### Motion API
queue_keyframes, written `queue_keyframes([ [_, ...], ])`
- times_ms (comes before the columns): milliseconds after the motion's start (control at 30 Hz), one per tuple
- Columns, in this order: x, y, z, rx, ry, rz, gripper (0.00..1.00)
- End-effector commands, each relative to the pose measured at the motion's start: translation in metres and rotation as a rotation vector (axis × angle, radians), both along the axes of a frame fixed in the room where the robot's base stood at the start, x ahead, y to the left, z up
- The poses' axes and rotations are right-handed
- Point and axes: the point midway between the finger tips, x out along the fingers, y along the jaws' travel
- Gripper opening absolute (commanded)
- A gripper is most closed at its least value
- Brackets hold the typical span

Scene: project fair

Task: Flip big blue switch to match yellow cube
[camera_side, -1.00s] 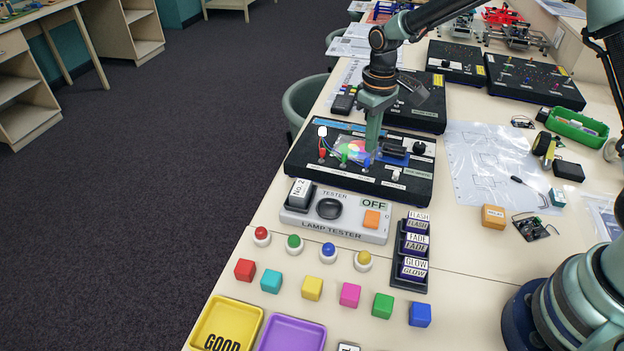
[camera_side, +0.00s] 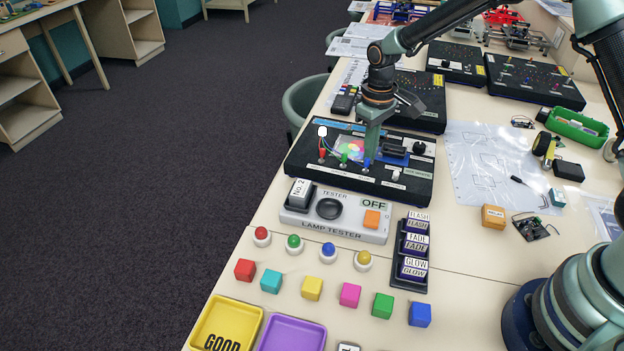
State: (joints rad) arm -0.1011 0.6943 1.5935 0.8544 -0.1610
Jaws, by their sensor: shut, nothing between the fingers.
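The black switch board (camera_side: 318,172) lies on the table with red (camera_side: 322,156), green (camera_side: 344,159) and blue (camera_side: 366,164) levers in a row. The blue lever is the rightmost. A print of overlapping coloured circles (camera_side: 350,147) is behind the levers. My gripper (camera_side: 371,153) is shut and empty, pointing down at the blue lever's upper end. I cannot tell whether it touches the lever, which it partly hides. The lever's exact tilt is too small to tell. The yellow cube (camera_side: 312,288) sits in a row of coloured cubes nearer the front.
A black module (camera_side: 394,151) and a knob (camera_side: 419,148) are on the board right of my gripper. The lamp tester (camera_side: 335,221) lies in front of the board. Several coloured buttons are nearer the front. A clear sheet (camera_side: 487,165) covers table at the right.

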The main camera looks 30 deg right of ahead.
Motion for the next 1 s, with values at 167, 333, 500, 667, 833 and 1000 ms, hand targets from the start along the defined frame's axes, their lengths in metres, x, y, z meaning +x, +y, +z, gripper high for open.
queue_keyframes([
  [167,0.0,0.0,-0.005,0.0,-0.001,0.0,0.0],
  [333,0.0,0.0,-0.007,0.0,-0.001,0.0,0.0],
  [500,-0.002,0.002,-0.007,0.0,-0.001,0.0,0.0],
  [667,-0.004,0.005,-0.007,0.0,0.0,0.0,0.0],
  [833,-0.007,0.008,-0.008,-0.001,0.002,0.001,0.0],
  [1000,-0.01,0.011,-0.007,0.0,0.001,0.002,0.0],
])
